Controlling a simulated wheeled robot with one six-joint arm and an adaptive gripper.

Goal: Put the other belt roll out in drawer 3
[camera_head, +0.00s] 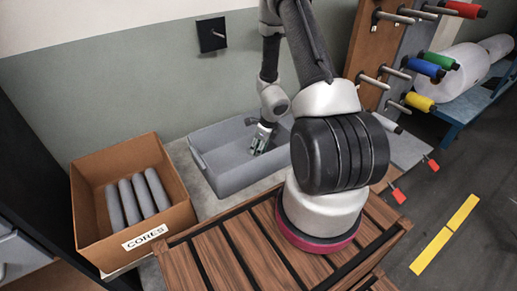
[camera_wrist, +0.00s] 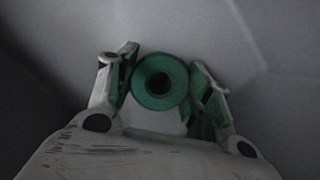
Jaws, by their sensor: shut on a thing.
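My gripper (camera_head: 261,140) reaches down into a grey open bin (camera_head: 236,184) near the wall. In the wrist view my gripper (camera_wrist: 163,65) is shut on a green roll (camera_wrist: 142,91) with a dark hole in its middle, one finger on each side. This looks like a belt roll. In the head view the roll is too small and too covered by the gripper to make out clearly. I cannot tell whether the roll touches the bin's floor. No drawer marked 3 can be made out.
A cardboard box (camera_head: 87,211) labelled CORES with several grey cores (camera_head: 131,201) stands left of the bin. A slatted wooden top (camera_head: 213,264) is in front. A peg rack (camera_head: 361,45) with coloured spools is at the right, beside large white rolls (camera_head: 454,72).

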